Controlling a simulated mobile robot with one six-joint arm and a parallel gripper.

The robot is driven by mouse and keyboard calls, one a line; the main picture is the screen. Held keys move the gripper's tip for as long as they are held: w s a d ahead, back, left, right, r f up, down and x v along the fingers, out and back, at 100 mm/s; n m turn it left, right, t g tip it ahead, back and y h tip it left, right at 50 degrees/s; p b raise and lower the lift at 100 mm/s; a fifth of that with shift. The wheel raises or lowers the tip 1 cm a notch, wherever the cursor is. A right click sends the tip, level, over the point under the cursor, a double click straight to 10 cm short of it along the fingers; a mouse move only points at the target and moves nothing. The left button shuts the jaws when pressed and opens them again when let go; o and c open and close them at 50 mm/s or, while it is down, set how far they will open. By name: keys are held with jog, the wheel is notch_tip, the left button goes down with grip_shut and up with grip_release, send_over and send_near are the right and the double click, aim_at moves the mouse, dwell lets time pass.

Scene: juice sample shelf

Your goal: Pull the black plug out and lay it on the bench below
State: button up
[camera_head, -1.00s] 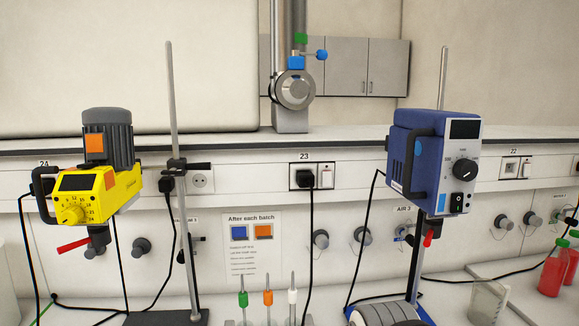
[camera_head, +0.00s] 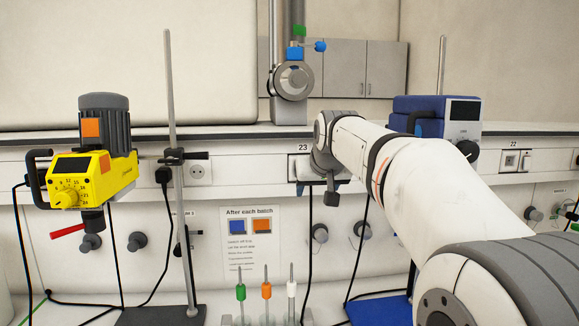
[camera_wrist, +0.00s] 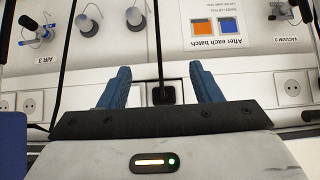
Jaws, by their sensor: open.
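In the wrist view, which is upside down, the black plug (camera_wrist: 163,95) sits in a wall socket, its black cord running up the picture. My gripper (camera_wrist: 160,70) is open and empty, with one blue finger on each side of the plug. Neither finger visibly touches it. In the head view my wrist covers the plug in the socket marked 23 (camera_head: 293,172). Its cord (camera_head: 310,220) hangs down from behind my wrist to the bench (camera_head: 335,313) below.
A yellow stirrer (camera_head: 85,180) on a stand is at left, with another black plug (camera_head: 163,175) near it. A blue device (camera_head: 462,108) is partly behind my arm. Green, orange and white-handled tools (camera_head: 266,291) stand upright on the bench below.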

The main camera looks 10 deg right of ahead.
jog(key=w+r+t, duration=0.2)
jog(key=w+r, duration=0.3)
jog(key=w, duration=0.3)
jog(key=shift+p+x, duration=0.3)
jog(key=shift+x, duration=4)
jog(key=shift+d, duration=0.1)
jog(key=shift+c, duration=0.5)
jog(key=c, duration=0.9)
jog(key=shift+c, duration=0.3)
jog(key=shift+s, duration=0.15)
jog(key=shift+s+b, duration=0.25)
jog(key=shift+b, duration=0.1)
jog(key=shift+s, duration=0.35)
